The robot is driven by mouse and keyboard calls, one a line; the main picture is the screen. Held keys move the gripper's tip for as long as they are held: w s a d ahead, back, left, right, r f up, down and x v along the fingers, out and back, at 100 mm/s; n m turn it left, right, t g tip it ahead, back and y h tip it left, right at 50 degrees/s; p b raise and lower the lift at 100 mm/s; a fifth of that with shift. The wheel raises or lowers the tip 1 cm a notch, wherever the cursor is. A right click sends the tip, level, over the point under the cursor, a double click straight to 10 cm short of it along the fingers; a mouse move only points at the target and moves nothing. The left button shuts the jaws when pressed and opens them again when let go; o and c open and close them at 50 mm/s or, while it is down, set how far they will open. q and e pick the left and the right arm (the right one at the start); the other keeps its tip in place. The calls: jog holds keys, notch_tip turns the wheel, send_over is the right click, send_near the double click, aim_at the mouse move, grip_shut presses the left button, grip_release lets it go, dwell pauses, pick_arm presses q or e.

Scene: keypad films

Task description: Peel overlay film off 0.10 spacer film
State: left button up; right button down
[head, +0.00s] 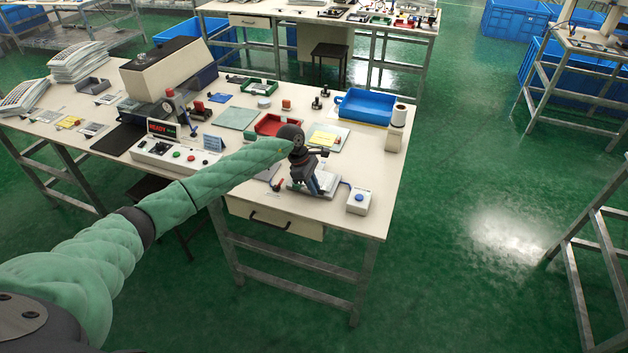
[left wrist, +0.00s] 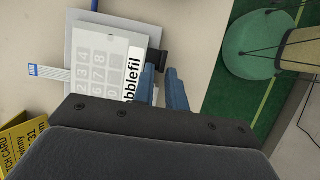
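The film stack (left wrist: 95,75) lies on a grey plate (left wrist: 73,38) in the left wrist view. It has pale keypad digits, a white strip with partly hidden lettering, and a tail with a blue end at left. Overlay and spacer films cannot be told apart. My left gripper (left wrist: 164,78) has two blue fingers with a narrow gap between them, at the stack's right edge. A small black piece (left wrist: 158,61) shows just beyond the fingertips. I see no film clearly between them. In the head view the left gripper (head: 318,187) is low over the plate (head: 327,178). My right gripper is out of view.
A white box with a blue button (head: 358,203) stands right of the plate, near the table's front edge. A yellow card (left wrist: 22,135) lies at lower left in the wrist view. A red tray (head: 277,124), blue tray (head: 364,106) and control box (head: 178,154) stand farther back.

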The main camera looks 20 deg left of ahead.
pick_arm(q)
grip_shut()
jog(key=shift+r, duration=0.7)
dwell(0.4)
notch_tip(320, 180, up, 7)
jog(key=shift+f, duration=0.2)
dwell(1.1)
